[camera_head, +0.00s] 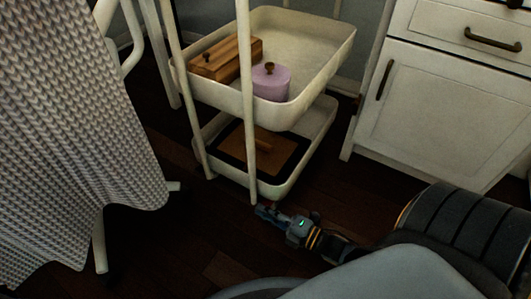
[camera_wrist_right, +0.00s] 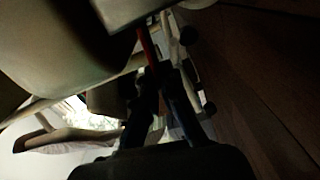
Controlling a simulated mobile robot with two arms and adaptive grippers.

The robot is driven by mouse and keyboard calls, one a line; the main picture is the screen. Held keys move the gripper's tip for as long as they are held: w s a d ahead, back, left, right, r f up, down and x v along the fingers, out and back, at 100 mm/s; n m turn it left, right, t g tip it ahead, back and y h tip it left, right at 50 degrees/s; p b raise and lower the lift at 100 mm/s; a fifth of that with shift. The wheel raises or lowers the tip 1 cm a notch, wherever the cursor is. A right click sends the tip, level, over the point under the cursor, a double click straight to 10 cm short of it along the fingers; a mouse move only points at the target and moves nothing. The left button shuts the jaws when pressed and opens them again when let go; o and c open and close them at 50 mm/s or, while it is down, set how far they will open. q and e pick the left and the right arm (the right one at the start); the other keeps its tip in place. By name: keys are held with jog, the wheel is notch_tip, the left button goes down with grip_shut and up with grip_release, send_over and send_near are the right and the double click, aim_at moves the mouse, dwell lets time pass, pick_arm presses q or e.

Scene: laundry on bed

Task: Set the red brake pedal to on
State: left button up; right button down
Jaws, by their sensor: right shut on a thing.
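A white rolling cart (camera_head: 305,112) with two trays stands at the centre of the head view. My right gripper (camera_head: 262,210) is low at the cart's near bottom corner, close to the floor. In the right wrist view its dark fingers (camera_wrist_right: 163,72) are closed around the lower end of a thin red pedal (camera_wrist_right: 146,46). The pedal slants up and left from the fingertips, beneath a pale cart surface. In the head view I cannot make out the pedal. Whether it is on or off I cannot tell. My left gripper is in neither view.
The top tray holds a wooden box (camera_head: 222,60) and a lilac lidded pot (camera_head: 270,82). The lower tray holds a dark-edged brown board (camera_head: 262,152). A white cabinet (camera_head: 430,105) stands right, a draped knitted cloth (camera_head: 70,130) left. Dark floor (camera_head: 160,245) lies between.

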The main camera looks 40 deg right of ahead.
jog(key=f+n, duration=0.2)
jog(key=n, duration=0.1)
jog(key=shift+d+f+n, duration=0.15)
jog(key=shift+f+n, duration=0.15)
jog(key=shift+n, duration=0.35)
jog(key=shift+d+f+n, duration=0.1)
jog(key=shift+f+n, duration=0.15)
jog(key=shift+n, duration=0.4)
jog(key=c, duration=1.5)
grip_release()
jog(key=v, duration=1.2)
jog(key=shift+a, duration=0.1)
